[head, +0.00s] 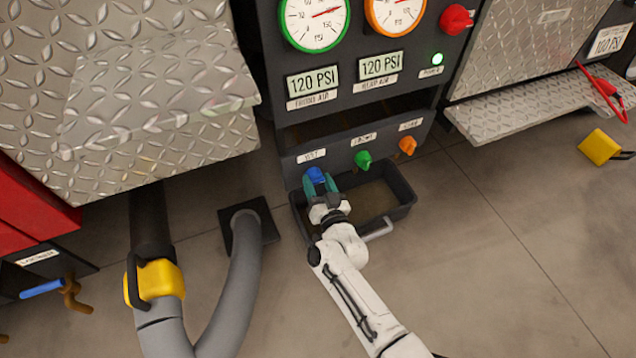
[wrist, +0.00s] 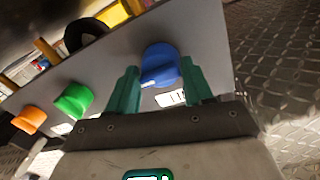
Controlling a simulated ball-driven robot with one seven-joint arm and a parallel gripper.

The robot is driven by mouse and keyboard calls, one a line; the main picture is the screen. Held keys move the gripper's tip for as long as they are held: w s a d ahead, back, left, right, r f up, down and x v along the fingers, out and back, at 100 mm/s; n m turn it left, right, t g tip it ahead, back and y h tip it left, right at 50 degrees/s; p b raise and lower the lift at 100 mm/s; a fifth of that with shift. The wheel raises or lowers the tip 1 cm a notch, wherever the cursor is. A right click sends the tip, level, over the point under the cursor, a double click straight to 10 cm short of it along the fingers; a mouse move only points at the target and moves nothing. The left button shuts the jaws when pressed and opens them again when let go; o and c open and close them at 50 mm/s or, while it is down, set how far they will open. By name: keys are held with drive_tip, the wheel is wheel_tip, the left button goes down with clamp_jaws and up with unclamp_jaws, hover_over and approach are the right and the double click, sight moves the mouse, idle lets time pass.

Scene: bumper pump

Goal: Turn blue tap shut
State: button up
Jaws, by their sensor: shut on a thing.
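The blue tap (head: 315,175) is the leftmost of three round knobs on the dark panel's lower strip. It shows large in the wrist view (wrist: 160,65), with a white pointer mark towards its lower left edge. My gripper (head: 320,184) is at the blue tap, with its two teal fingers on either side of it. In the wrist view my gripper (wrist: 158,88) has one finger left and one right of the knob, closed on it. The fingers hide part of the tap in the head view.
A green tap (head: 363,160) and an orange tap (head: 407,146) sit to the right on the same strip. A dark bin (head: 403,190) stands below. Above are gauges and two 120 PSI displays (head: 313,82).

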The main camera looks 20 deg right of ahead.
drive_tip(key=c, duration=0.3)
drive_tip(key=shift+a+n, duration=0.1)
drive_tip(key=shift+n, duration=0.2)
drive_tip(key=n+p, duration=0.1)
drive_tip(key=n, duration=0.2)
drive_tip(key=shift+n, duration=0.3)
drive_tip(key=n, duration=0.2)
drive_tip(key=n+p, duration=0.1)
drive_tip(key=n, duration=0.1)
drive_tip(key=shift+a+n+t+y, duration=0.15)
drive_tip(key=shift+n+t+y, duration=0.15)
drive_tip(key=shift+n, duration=0.1)
drive_tip(key=n, duration=0.4)
drive_tip(key=shift+f+n, duration=0.15)
drive_tip(key=shift+n, duration=0.25)
drive_tip(key=shift+f+n+y, duration=0.15)
drive_tip(key=shift+n+y, duration=0.15)
drive_tip(key=shift+n, duration=2.2)
